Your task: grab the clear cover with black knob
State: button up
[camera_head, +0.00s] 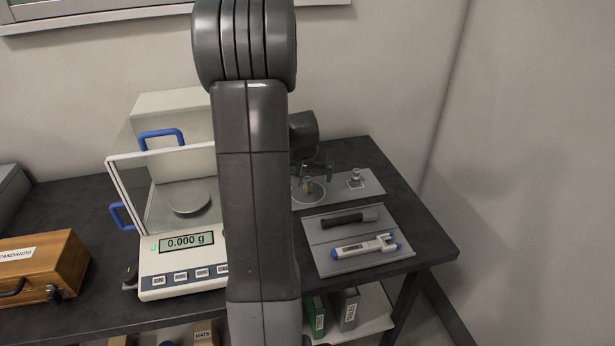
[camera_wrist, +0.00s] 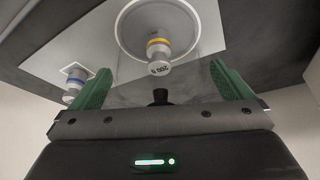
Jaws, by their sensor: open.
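The clear cover with its black knob (camera_wrist: 160,97) shows in the wrist view. A metal weight with a yellow band (camera_wrist: 159,50) shows through the clear wall. The cover's round rim (camera_wrist: 121,38) circles that weight. In the head view the cover (camera_head: 318,193) stands on a grey plate, partly hidden behind my arm. My gripper (camera_wrist: 163,86) is open, with its green fingers on either side of the knob. I see a gap between each finger and the knob. In the head view my gripper (camera_head: 314,170) is just over the cover.
A grey tray (camera_head: 325,268) in front holds a black tool and a pipette. A balance (camera_head: 170,285) stands at left.

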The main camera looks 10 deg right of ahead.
jog(key=shift+w+f, duration=0.2)
jog(key=shift+f, duration=0.2)
jog(key=c, duration=1)
jog(key=shift+r, duration=0.1)
